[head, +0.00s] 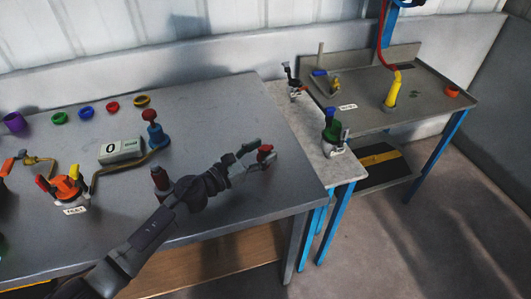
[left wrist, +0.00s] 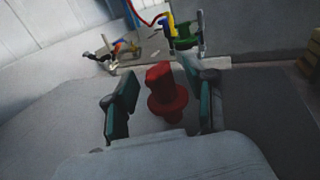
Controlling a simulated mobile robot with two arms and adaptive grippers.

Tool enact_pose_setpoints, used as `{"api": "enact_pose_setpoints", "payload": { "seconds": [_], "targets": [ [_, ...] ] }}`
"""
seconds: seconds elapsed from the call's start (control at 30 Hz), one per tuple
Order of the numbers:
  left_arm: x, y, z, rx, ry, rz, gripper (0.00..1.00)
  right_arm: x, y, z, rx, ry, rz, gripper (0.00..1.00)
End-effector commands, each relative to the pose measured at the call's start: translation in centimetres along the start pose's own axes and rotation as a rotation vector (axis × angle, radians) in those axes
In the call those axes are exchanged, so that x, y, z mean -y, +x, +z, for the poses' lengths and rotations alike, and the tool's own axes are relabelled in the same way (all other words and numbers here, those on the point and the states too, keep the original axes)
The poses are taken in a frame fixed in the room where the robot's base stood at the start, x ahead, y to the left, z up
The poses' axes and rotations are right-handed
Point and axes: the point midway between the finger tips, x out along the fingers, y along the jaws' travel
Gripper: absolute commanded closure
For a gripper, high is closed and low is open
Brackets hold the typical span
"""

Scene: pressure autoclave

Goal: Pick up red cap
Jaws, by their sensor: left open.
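The red cap (head: 265,152) is near the right edge of the large grey table. In the left wrist view the red cap (left wrist: 165,95) has a wide flange and a narrower top, and sits between the two teal finger pads. My left gripper (head: 256,156) is open around it, with a gap visible on each side in the left wrist view (left wrist: 158,80). My right gripper is not in view.
On the large table (head: 215,105) stand a grey box marked 0 (head: 121,150), a blue stand with a red knob (head: 154,132), an orange-handled valve (head: 66,188) and several coloured rings. A side bench (head: 305,125) with a green-and-blue fitting (head: 332,130) adjoins on the right.

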Motion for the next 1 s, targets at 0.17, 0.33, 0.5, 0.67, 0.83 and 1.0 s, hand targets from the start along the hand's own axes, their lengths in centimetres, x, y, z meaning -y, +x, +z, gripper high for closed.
{"api": "enact_pose_setpoints", "payload": {
  "seconds": [0.17, 0.33, 0.5, 0.67, 0.83, 1.0],
  "targets": [
    [-0.04, 1.6, -0.08, 0.0, -0.001, 0.001, 0.45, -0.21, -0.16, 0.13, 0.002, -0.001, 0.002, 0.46],
    [-0.05, 1.64, -0.16, -0.001, 0.0, 0.001, 0.45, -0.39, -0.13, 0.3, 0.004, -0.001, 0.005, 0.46],
    [-0.04, 1.62, -0.16, -0.001, -0.001, 0.001, 0.65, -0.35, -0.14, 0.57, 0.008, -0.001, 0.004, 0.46],
    [-0.04, 1.61, -0.16, -0.001, -0.001, 0.001, 0.91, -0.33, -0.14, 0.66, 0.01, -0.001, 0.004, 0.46],
    [-0.05, 1.6, -0.13, 0.0, -0.001, 0.001, 1.0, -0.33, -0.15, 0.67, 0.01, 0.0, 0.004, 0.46],
    [-0.05, 1.6, -0.1, 0.0, -0.001, 0.001, 1.0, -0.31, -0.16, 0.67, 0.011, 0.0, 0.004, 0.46]
  ]
}}
